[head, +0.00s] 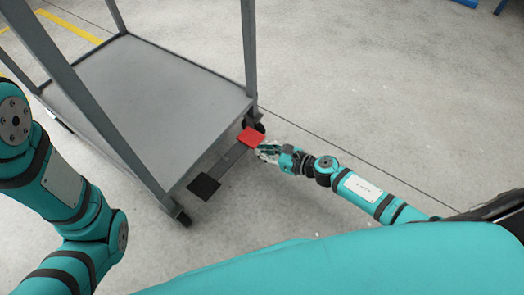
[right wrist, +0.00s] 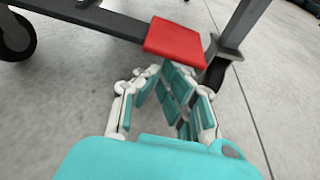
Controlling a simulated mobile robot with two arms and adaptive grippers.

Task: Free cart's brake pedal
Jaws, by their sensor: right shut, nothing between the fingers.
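The grey cart (head: 150,85) stands at the upper left of the head view. A dark bar low on its near side carries a red pedal (head: 251,135) at the right end and a black pedal (head: 204,186) at the left end. In the right wrist view the red pedal (right wrist: 174,42) lies just beyond my fingertips. My right gripper (head: 262,150) is shut and empty, close beside the red pedal; whether it touches cannot be told. The right wrist view shows its fingers (right wrist: 174,76) drawn together. My left arm shows at the left, but its gripper is out of view.
Cart posts rise near the red pedal and across the shelf's front. A caster (head: 181,216) sits at the near corner and another wheel (right wrist: 16,36) shows in the right wrist view. The concrete floor (head: 370,90) is clear to the right.

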